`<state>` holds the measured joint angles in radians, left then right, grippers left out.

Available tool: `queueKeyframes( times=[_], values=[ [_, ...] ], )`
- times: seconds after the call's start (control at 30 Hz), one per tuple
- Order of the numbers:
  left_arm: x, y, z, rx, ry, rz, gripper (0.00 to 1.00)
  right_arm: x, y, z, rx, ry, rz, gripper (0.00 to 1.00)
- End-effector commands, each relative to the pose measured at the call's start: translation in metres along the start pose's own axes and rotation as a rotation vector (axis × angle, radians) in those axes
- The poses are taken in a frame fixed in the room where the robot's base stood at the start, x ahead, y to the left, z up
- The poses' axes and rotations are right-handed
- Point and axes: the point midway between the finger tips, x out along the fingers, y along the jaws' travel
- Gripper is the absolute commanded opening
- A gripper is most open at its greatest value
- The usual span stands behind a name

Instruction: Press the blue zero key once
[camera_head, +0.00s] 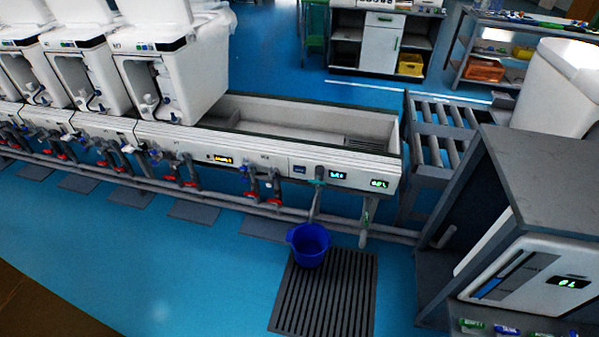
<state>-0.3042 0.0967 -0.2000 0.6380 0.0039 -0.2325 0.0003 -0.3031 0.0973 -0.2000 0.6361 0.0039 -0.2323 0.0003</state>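No key marked zero can be made out at this size. The long white test bench panel (275,163) carries a small dark-blue patch (300,169), a lit cyan display (338,175) and a lit green display (379,183). I cannot tell whether the patch is a key. A white device (540,262) at the right has a green-lit display (568,283) and a slanted blue strip (490,288); its other markings are too small to read. Neither of my grippers is in view.
A blue bucket (308,246) stands by a dark slatted mat (322,300) in front of the bench. A grey cabinet (545,180) and roller conveyor (437,150) are at right. Blue floor (150,250) is open at front left.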

Motion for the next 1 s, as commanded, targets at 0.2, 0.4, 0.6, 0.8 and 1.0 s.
queueKeyframes(
  times=[0.2,0.4,0.6,0.8,1.0],
  values=[
    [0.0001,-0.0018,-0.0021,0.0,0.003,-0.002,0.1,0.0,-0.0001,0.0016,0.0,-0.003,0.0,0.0],
    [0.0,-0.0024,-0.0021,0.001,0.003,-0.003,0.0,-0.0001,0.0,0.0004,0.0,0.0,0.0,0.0],
    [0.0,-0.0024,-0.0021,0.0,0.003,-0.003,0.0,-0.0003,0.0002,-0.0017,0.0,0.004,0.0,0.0],
    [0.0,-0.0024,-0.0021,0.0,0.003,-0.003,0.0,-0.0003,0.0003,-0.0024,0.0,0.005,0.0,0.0],
    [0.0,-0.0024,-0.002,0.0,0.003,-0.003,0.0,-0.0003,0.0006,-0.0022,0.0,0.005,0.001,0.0]
  ],
)
